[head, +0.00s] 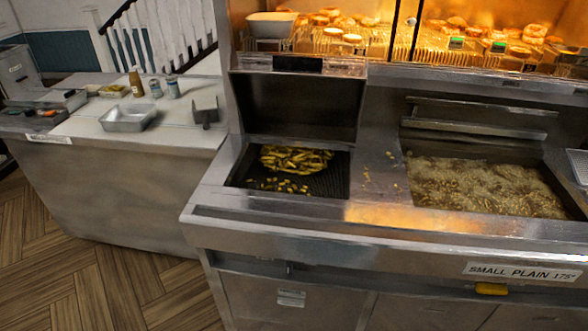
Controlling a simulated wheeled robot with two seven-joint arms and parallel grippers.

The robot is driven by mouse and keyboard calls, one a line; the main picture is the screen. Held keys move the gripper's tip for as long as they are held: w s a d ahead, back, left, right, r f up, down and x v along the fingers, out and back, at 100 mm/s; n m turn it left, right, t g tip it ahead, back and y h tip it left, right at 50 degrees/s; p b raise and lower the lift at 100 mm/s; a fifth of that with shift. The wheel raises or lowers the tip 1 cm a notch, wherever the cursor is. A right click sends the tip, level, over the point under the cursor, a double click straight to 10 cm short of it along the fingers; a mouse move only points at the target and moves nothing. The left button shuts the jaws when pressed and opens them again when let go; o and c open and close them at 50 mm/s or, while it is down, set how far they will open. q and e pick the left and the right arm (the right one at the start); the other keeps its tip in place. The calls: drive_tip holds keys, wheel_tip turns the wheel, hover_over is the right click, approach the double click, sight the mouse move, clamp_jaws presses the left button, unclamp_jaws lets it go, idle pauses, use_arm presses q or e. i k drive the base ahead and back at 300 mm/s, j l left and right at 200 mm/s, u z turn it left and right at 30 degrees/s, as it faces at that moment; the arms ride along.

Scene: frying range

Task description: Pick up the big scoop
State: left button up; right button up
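A dark grey, scoop-like object (205,112) stands on the right end of the white counter, close to the metal side of the frying range. It looks like the big scoop, but it is small in view and I cannot make out its handle clearly. Neither of my grippers shows in the head view, and nothing is seen touching this object.
A metal tray (128,118), a sauce bottle (136,83) and two shakers (155,88) share the white counter (85,128). The range holds a chip bay (335,182) with chips and a bubbling fryer (485,187). A heated cabinet (480,40) rises behind. Wooden floor lies front left.

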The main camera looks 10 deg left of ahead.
sight(205, 116)
drive_tip(key=i+j, duration=0.2)
drive_tip(key=j, duration=0.15)
drive_tip(key=i+j, duration=0.15)
drive_tip(key=j, duration=0.2)
drive_tip(key=i+j, duration=0.2)
drive_tip(key=j, duration=0.15)
drive_tip(key=i+j, duration=0.15)
drive_tip(key=j, duration=0.2)
drive_tip(key=i+j, duration=0.2)
drive_tip(key=j, duration=0.15)
drive_tip(key=i+j, duration=0.2)
drive_tip(key=j, duration=0.15)
drive_tip(key=i+j, duration=0.15)
drive_tip(key=j, duration=0.2)
drive_tip(key=z, duration=0.05)
